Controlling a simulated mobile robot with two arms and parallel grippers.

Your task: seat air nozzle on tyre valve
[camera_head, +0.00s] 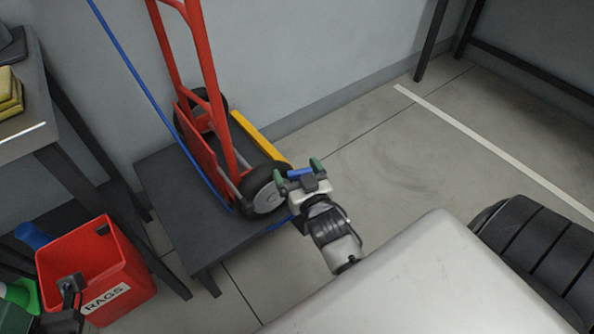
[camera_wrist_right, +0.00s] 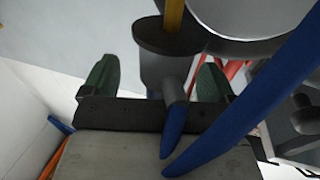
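My right gripper (camera_head: 301,171), with green fingertips, is beside the near wheel (camera_head: 264,193) of a red hand truck (camera_head: 207,90). Its fingers are spread, with something blue between them. In the right wrist view a grey nozzle-like piece (camera_wrist_right: 160,70) with a dark round head and a blue hose end is between the fingers (camera_wrist_right: 156,72). A pale gap shows on one side, so I cannot tell if it is clamped. The dark tyre and grey hub (camera_wrist_right: 240,18) are close behind it. I cannot make out the valve. My left gripper (camera_head: 68,300) shows partly at lower left, its fingers unclear.
The truck stands on a low dark platform (camera_head: 175,200). A blue air hose (camera_head: 135,70) runs down past the wheel toward my right gripper. A red rags bin (camera_head: 120,290) and a bench (camera_head: 35,140) are at left.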

